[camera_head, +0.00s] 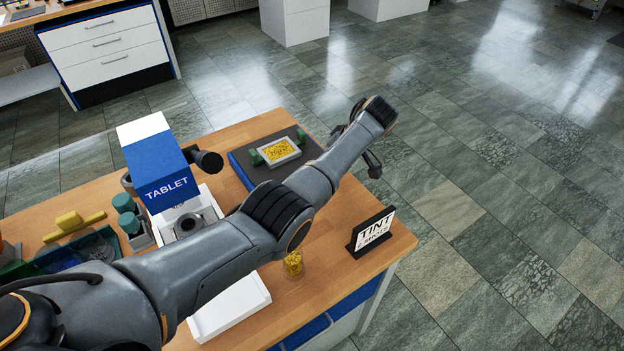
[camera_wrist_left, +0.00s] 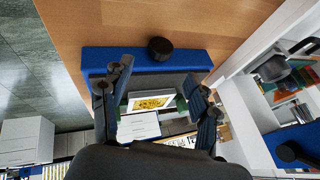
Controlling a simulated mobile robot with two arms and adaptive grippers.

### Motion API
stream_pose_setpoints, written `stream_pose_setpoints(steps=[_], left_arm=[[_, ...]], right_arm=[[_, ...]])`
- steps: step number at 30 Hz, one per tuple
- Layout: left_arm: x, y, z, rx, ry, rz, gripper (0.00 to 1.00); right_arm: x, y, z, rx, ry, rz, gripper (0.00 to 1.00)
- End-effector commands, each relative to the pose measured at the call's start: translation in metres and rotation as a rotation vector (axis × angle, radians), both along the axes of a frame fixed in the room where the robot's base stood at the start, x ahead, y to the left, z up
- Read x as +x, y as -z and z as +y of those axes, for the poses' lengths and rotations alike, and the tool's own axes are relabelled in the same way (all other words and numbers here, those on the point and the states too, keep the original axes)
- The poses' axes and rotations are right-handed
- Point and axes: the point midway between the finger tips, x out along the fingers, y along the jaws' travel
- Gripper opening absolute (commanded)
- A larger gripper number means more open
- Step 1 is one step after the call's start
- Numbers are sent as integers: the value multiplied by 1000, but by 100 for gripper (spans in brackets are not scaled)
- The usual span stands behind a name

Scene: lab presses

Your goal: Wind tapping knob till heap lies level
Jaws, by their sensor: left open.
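The tapping unit is a dark grey slab with a blue side (camera_head: 240,169) on the wooden bench. On it, a white-framed tray (camera_head: 294,156) of yellow material (camera_head: 277,151) sits between green clamps; dark marks on the yellow are too small to read. In the left wrist view the tray (camera_wrist_left: 150,103) shows between my fingers, and a round black knob (camera_wrist_left: 161,48) sticks out of the unit's blue face. My left gripper (camera_wrist_left: 158,76) is open and empty, with the knob ahead of its fingertips and apart from them. In the head view my left gripper (camera_head: 357,148) is partly hidden by its arm. My right gripper is out of view.
A blue press marked TABLET (camera_head: 163,178) with a black side knob (camera_head: 208,162) stands left of the unit. A TINT sign (camera_head: 371,232) and a jar of yellow pieces (camera_head: 293,264) stand nearer the front. My left arm crosses above the bench.

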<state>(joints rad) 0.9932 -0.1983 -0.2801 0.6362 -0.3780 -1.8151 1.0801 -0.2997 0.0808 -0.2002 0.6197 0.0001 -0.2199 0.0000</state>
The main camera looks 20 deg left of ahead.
Motion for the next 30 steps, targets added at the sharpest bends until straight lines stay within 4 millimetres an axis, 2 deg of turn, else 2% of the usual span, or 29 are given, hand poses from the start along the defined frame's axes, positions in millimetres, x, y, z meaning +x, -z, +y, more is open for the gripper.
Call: stream_pose_setpoints(steps=[3,6,20,23,26,30], left_arm=[[1,-17,-10,-1,1,-1,61],[1,-25,-15,-1,1,0,61],[1,-32,-19,-11,3,2,61],[3,-41,-21,-65,17,4,61],[6,-54,-21,-171,41,2,61],[10,-71,-10,-349,69,-19,61]], right_arm=[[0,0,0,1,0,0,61],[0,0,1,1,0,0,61],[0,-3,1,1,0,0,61],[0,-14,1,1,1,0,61],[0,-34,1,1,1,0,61],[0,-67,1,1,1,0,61]])
